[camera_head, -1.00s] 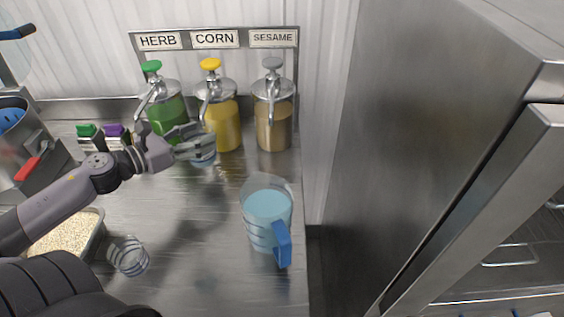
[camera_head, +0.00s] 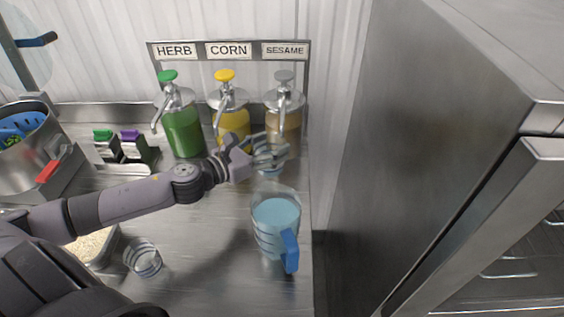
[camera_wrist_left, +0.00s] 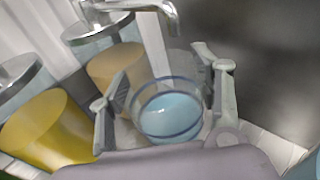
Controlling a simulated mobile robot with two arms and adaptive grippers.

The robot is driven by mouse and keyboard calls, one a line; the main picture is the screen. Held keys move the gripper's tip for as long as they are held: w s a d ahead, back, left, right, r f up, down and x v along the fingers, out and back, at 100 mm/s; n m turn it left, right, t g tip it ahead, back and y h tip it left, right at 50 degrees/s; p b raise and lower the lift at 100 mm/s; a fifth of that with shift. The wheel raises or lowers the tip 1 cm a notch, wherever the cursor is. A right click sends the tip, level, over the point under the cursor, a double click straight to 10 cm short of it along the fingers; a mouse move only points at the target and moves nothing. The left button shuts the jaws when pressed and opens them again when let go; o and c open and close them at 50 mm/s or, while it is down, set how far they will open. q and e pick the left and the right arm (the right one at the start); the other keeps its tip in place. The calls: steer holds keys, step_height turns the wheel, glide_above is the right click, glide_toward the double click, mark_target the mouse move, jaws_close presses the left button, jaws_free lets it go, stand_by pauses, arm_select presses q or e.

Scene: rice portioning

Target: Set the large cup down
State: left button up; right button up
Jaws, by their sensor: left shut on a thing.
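My left gripper (camera_head: 266,155) is shut on the large cup (camera_head: 270,168), a clear cup. It is in front of the sesame dispenser (camera_head: 284,118), behind the pitcher. In the left wrist view the cup (camera_wrist_left: 170,112) sits upright between the two fingers (camera_wrist_left: 165,100) with light blue liquid in it. The sesame dispenser's spout (camera_wrist_left: 170,12) shows above and beyond the cup. I cannot tell whether the cup's base touches the counter. My right gripper is not in view.
A pitcher of blue liquid (camera_head: 275,218) with a blue handle stands near the counter's right edge. Another clear cup (camera_head: 143,258) stands at front left. Herb (camera_head: 183,130) and corn (camera_head: 232,122) dispensers line the back. The counter's (camera_head: 200,225) middle is clear. A steel cabinet (camera_head: 430,150) is at right.

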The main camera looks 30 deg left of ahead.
mark_target(282, 167)
arm_select(q)
steer(key=shift+w+d+r+p, duration=0.1)
steer(key=shift+w+d+p, duration=0.15)
steer(key=shift+d, duration=0.2)
steer(key=shift+w+d+r+p, duration=0.1)
steer(key=shift+w+d+p, duration=0.1)
steer(key=shift+d, duration=0.25)
steer(key=shift+w+d+f, duration=0.1)
steer(key=shift+d+f, duration=0.1)
steer(key=shift+f, duration=0.55)
steer(key=shift+w+d+f, duration=0.1)
steer(key=shift+d+f, duration=0.1)
steer(key=shift+f, duration=2.4)
steer(key=shift+d+f+p, duration=0.1)
steer(key=shift+f+p, duration=0.05)
steer(key=shift+p, duration=0.3)
steer(key=shift+f, duration=0.2)
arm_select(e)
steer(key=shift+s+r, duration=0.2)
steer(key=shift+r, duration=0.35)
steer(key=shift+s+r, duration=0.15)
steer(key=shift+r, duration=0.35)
